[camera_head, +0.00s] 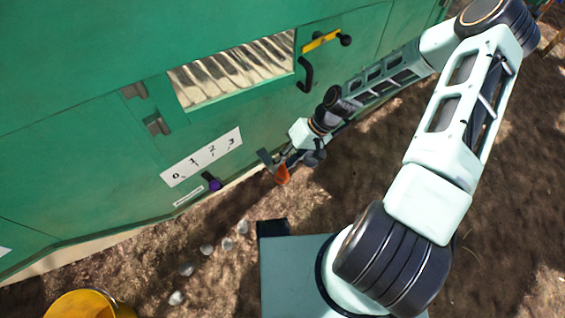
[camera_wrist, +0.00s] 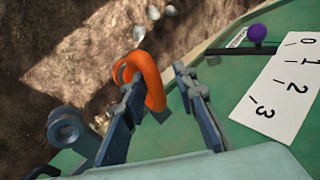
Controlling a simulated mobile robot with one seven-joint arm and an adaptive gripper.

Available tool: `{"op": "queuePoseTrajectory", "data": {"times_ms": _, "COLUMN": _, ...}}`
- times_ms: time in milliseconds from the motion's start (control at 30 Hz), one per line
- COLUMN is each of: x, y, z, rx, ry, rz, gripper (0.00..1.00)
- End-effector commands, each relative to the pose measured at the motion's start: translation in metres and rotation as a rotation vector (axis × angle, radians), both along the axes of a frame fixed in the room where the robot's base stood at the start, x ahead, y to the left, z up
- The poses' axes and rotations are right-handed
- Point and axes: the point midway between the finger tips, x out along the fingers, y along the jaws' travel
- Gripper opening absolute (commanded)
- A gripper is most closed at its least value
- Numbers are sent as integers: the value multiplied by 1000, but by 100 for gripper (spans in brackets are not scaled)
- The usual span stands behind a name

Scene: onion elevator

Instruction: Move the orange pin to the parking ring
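The orange pin (camera_wrist: 150,75) is a curved, hook-like piece at the left finger of my gripper (camera_wrist: 160,78) in the wrist view. The left finger overlaps its loop; I cannot tell whether they touch. The two fingers stand apart, with a clear gap to the right finger. In the head view the pin (camera_head: 282,175) shows just below my gripper (camera_head: 277,163), low beside the green machine. A grey round part (camera_wrist: 68,128) with a ring-like end sits left of the fingers; I cannot tell whether it is the parking ring.
The green machine wall (camera_head: 80,130) stands close beside my gripper. It carries a 0–3 scale (camera_head: 202,156), a purple-knobbed lever (camera_head: 214,184) and a yellow handle (camera_head: 320,41). Several pale onions (camera_head: 207,249) lie on the soil near a yellow bucket (camera_head: 85,303).

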Motion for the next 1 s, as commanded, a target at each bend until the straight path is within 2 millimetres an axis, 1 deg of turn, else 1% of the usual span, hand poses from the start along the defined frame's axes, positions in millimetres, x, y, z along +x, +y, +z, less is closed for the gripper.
{"op": "queuePoseTrajectory", "data": {"times_ms": 300, "x": 0, "y": -1, "z": 0, "rx": 0, "ry": 0, "rz": 0, "gripper": 33}}
{"op": "queuePoseTrajectory", "data": {"times_ms": 433, "x": 3, "y": -6, "z": 9, "rx": 0, "ry": -2, "rz": -3, "gripper": 33}}
{"op": "queuePoseTrajectory", "data": {"times_ms": 567, "x": 7, "y": -19, "z": 27, "rx": -2, "ry": -3, "rz": -4, "gripper": 33}}
{"op": "queuePoseTrajectory", "data": {"times_ms": 800, "x": 15, "y": -46, "z": 70, "rx": -2, "ry": -3, "rz": -4, "gripper": 33}}
{"op": "queuePoseTrajectory", "data": {"times_ms": 900, "x": 17, "y": -55, "z": 84, "rx": -2, "ry": -2, "rz": -1, "gripper": 33}}
{"op": "queuePoseTrajectory", "data": {"times_ms": 1000, "x": 19, "y": -60, "z": 93, "rx": -1, "ry": -1, "rz": -2, "gripper": 33}}
